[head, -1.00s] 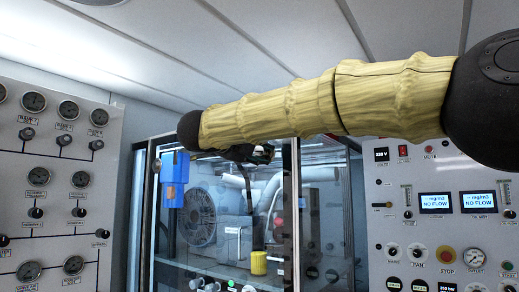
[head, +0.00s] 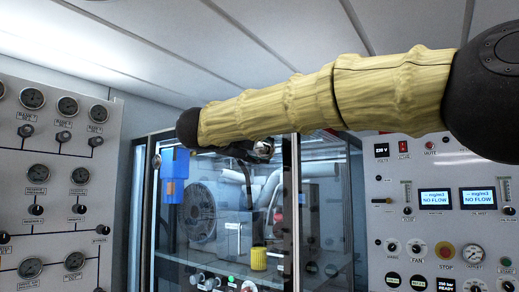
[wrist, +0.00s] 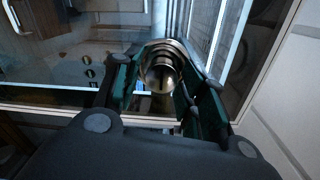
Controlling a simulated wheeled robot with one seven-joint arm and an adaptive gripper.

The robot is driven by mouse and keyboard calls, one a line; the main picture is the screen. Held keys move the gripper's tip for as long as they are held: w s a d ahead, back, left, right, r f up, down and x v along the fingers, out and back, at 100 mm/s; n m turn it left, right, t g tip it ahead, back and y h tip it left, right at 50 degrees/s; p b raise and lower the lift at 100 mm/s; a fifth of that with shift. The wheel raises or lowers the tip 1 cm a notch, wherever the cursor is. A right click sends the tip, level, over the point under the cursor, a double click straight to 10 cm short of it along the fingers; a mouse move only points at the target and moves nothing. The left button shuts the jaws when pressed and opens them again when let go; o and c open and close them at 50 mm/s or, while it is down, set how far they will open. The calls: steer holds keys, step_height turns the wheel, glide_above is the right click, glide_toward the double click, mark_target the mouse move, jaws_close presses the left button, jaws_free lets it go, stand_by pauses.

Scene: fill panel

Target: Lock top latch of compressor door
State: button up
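The compressor door is a glass panel in a dark frame (head: 225,235), in the middle of the head view. My gripper (head: 258,150) is at the top of the door, below my yellow-sleeved arm, which hides part of it. In the wrist view my gripper (wrist: 164,88) has its two dark fingers with green pads apart. A round, shiny metal knob-like part (wrist: 160,70), perhaps the top latch, shows between them. The pads lie close on both sides of it. I cannot tell whether they touch it.
A blue box (head: 175,177) hangs at the door's upper left. A gauge panel (head: 55,190) stands at the left and a control panel (head: 440,225) at the right. Behind the glass are a fan (head: 200,212) and a yellow cylinder (head: 258,258).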

stand_by(0.3)
steer(key=v, duration=1.2)
steer(key=shift+a+f, duration=0.15)
